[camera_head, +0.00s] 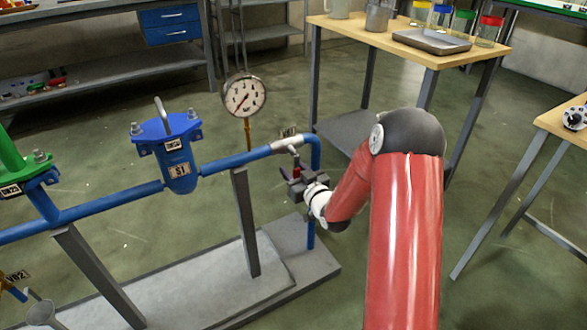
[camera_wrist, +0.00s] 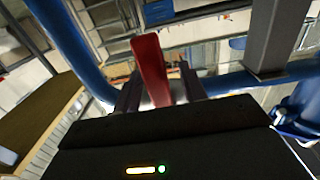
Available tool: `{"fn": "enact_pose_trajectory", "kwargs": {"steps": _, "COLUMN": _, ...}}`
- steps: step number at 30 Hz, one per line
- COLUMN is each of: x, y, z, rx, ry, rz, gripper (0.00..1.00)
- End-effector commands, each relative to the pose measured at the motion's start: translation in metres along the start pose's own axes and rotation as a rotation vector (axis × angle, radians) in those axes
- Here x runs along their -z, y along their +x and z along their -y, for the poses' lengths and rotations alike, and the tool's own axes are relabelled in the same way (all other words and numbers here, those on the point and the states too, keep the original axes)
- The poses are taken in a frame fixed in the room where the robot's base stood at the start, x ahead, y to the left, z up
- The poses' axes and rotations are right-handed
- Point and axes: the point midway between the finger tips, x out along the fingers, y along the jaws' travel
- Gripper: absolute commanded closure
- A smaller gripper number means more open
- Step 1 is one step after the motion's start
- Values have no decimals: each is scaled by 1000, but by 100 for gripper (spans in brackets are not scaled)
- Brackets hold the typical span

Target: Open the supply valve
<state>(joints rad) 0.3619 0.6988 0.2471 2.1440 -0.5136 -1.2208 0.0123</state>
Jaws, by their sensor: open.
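The valve (camera_head: 286,145) is a pale metal fitting near the right end of the blue pipe, with a small tag above it. Its red handle (camera_head: 296,170) hangs below it, partly hidden by my gripper in the head view. My gripper (camera_head: 298,182) is just under the valve, beside the vertical blue pipe. In the wrist view, the red handle (camera_wrist: 149,58) stands between the two dark fingers of my gripper (camera_wrist: 160,88). The fingers are apart, and I cannot tell whether either touches the handle. The tag's lettering is too small to read.
A pressure gauge (camera_head: 244,96) and a blue strainer (camera_head: 178,160) stand along the blue pipe (camera_head: 110,202). A grey post (camera_head: 245,222) rises from the base plate. A wooden table (camera_head: 345,31) with jars and a tray (camera_head: 431,41) stands behind. Green floor is open between.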

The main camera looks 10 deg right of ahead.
Motion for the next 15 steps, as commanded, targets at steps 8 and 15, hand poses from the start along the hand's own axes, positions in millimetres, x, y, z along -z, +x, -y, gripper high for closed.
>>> {"fn": "enact_pose_trajectory", "kwargs": {"steps": 8, "x": 0, "y": 5, "z": 0, "rx": 0, "ry": 0, "rz": 1, "gripper": 58}}
{"fn": "enact_pose_trajectory", "kwargs": {"steps": 15, "x": 0, "y": 5, "z": 0, "rx": -1, "ry": 0, "rz": 0, "gripper": 82}}
